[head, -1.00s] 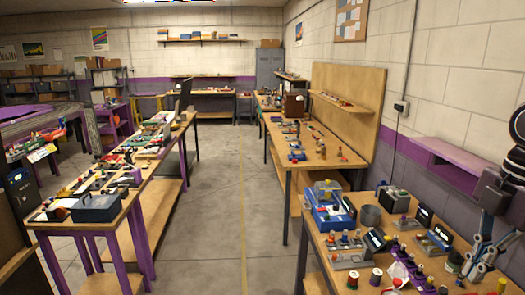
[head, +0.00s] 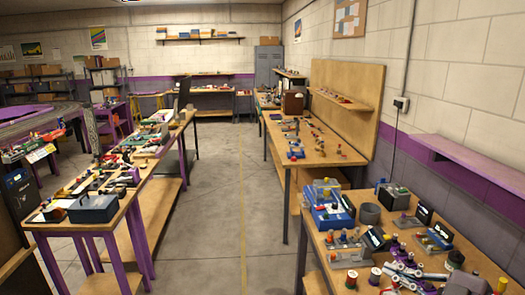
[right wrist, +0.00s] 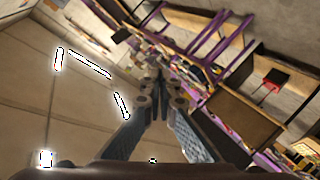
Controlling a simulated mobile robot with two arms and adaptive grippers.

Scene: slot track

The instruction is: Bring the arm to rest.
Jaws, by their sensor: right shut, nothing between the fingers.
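My right gripper (head: 394,264) shows low at the right of the head view, in front of the near right workbench (head: 322,262). Its grey-blue finger links hide some of the small things there. In the right wrist view the two fingers of the gripper (right wrist: 160,84) come together at the tips, shut and empty. My left gripper is not in the head view.
A blue machine (head: 328,210) and a dark grey cup (head: 370,214) stand on the near right bench. A purple wall shelf (head: 465,160) is above it. A blue toolbox (head: 93,208) sits on the left bench. The aisle floor (head: 215,220) between the benches is clear.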

